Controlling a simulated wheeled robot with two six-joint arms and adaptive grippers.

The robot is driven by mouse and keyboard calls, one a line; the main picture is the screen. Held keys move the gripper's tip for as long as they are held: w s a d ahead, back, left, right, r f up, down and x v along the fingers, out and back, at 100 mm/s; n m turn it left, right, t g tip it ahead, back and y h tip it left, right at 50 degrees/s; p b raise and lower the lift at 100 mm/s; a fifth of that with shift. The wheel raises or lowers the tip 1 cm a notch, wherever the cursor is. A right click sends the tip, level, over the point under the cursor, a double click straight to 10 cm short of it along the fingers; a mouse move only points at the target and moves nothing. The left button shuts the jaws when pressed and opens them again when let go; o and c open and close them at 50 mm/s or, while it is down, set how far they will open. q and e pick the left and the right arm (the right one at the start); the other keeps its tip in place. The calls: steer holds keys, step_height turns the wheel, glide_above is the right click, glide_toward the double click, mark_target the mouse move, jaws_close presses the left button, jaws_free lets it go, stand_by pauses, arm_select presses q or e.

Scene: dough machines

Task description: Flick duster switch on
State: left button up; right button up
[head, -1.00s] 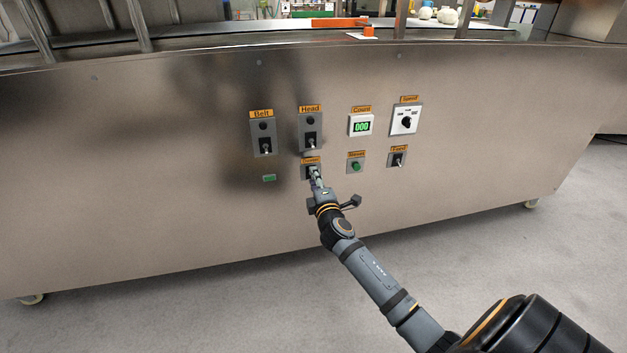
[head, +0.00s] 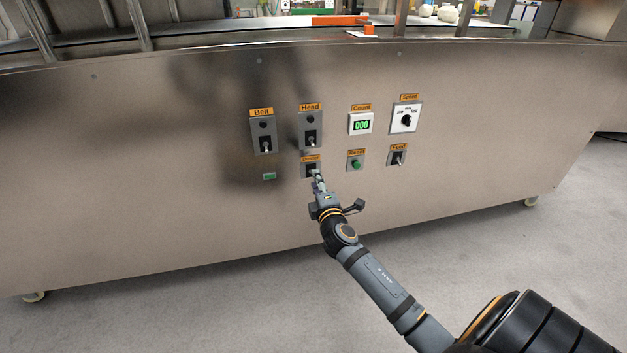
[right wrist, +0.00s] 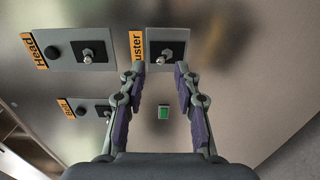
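The duster switch is a small toggle on a dark plate (right wrist: 172,38). Its orange label, partly covered, reads "uster" in the right wrist view. The switch also shows in the head view (head: 308,170), below the Head switch and partly covered by my gripper. My right gripper (head: 317,176) is right in front of it. In the right wrist view the gripper (right wrist: 159,68) is open, with one finger on each side and a gap between. The lever's tip (right wrist: 161,60) shows between the fingertips; I cannot tell if they touch it. My left gripper is not in view.
The Head switch (head: 311,138) and Belt switch (head: 265,146) are above and left. The reset button (head: 356,165), count display (head: 361,124), speed knob (head: 406,120) and feed switch (head: 398,159) are to the right. A small green indicator (head: 269,176) is at left.

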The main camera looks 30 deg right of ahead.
steer(key=shift+v, duration=2)
steer(key=v, duration=1.2)
